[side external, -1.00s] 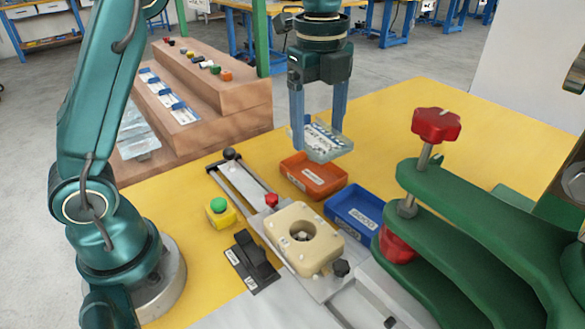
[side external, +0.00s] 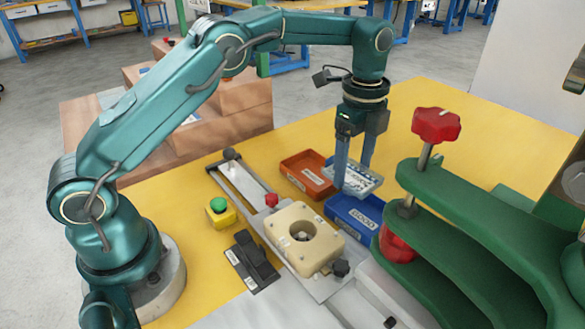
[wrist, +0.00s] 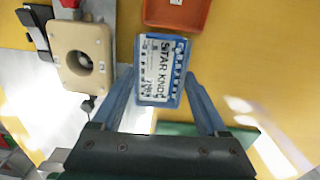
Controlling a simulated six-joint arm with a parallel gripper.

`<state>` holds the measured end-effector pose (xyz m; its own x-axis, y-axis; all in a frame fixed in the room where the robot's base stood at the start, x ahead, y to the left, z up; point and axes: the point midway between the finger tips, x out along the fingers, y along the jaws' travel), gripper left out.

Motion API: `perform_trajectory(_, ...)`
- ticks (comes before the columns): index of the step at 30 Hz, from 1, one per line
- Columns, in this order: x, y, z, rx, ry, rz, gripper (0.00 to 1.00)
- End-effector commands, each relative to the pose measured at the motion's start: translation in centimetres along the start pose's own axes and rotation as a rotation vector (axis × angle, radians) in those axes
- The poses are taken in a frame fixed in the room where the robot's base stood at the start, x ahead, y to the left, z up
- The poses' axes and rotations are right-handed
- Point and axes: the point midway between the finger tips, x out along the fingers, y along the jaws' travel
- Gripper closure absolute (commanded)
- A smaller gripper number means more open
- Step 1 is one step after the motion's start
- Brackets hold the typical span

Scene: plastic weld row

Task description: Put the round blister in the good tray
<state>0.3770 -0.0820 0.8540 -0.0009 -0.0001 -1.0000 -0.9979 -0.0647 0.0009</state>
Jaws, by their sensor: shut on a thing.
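A clear blister pack (side external: 362,181) with a white card hangs between the blue fingers of my gripper (side external: 352,174). In the wrist view the pack (wrist: 160,68) looks rectangular, and its card reads "STAR KNOB". My gripper is shut on it, one finger on each side. The blue good tray (side external: 338,219), labelled "GOOD", lies on the yellow table just below the pack. The pack is over the tray and appears held above it. The wrist view shows only a blue margin of the tray around the pack; the rest is hidden.
An orange-red tray (side external: 291,172) lies beside the blue one. A cream fixture block (side external: 283,237) with a round hole stands in front. A green press with a red knob (side external: 436,124) stands close on the right. A yellow box with a green button (side external: 220,211) is left.

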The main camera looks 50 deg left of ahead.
Motion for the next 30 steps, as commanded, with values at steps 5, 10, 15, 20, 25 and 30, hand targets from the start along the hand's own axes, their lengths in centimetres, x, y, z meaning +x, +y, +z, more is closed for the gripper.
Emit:
perform_trajectory(5, 0.8, -0.2, -1.1, 0.0, 0.0, 0.001, 0.59)
perform_trajectory(10, 2.8, -0.1, -1.0, -0.001, -0.001, 0.004, 0.59)
perform_trajectory(15, 4.6, -0.2, -1.0, 0.0, 0.0, 0.002, 0.59)
perform_trajectory(20, 4.7, -0.2, -1.0, 0.0, 0.001, -0.002, 0.59)
perform_trajectory(25, 4.8, -0.2, -1.0, 0.0, 0.0, -0.001, 0.59)
perform_trajectory(30, 4.9, -0.2, -1.0, 0.0, 0.0, -0.001, 0.0)
